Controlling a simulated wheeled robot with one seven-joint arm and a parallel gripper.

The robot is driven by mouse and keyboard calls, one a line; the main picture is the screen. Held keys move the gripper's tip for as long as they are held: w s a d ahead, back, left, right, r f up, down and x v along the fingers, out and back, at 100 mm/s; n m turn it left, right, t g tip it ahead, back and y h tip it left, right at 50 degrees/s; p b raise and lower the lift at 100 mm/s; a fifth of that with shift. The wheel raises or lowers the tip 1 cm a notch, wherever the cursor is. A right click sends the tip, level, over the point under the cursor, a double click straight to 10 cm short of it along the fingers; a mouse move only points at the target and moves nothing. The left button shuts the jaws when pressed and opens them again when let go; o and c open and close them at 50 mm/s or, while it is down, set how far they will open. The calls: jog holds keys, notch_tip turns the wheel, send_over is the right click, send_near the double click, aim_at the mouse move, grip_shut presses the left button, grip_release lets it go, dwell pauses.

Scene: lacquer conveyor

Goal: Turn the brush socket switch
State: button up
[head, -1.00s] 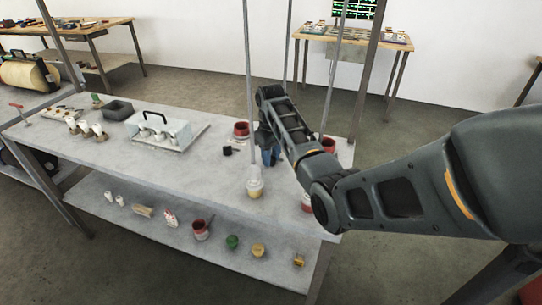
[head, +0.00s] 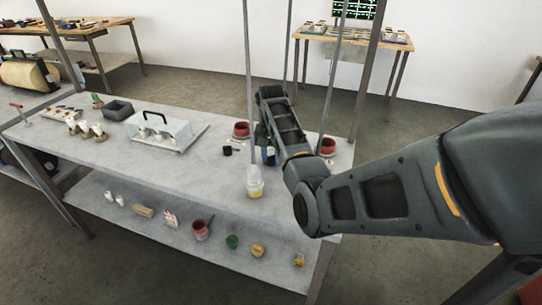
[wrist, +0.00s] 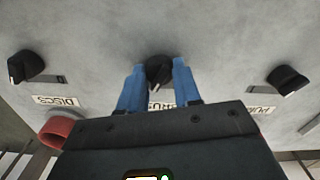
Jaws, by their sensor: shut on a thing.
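The brush socket switch is a black rotary knob (wrist: 158,70) on the grey panel in the wrist view. A partly covered label (wrist: 162,105) lies just beneath it. My gripper (wrist: 159,82) has its two blue fingers on either side of this knob and is shut on it. In the head view my gripper (head: 268,154) is at the table's far right part, mostly hidden behind my arm, so the knob cannot be seen there.
Black knobs stand left (wrist: 26,66) and right (wrist: 287,80) of the gripped one, with labels "DISCS" (wrist: 56,101) and a partly readable one. Red pots (head: 241,129) and a clear bottle (head: 255,184) stand near my arm.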

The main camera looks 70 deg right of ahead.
aim_at(271, 156)
jog(key=shift+r+m, duration=0.1)
jog(key=shift+m, duration=0.5)
jog(key=o, duration=1.1)
jog(key=shift+c, duration=0.2)
jog(key=shift+r+b, duration=0.5)
jog(key=shift+r, duration=3.35)
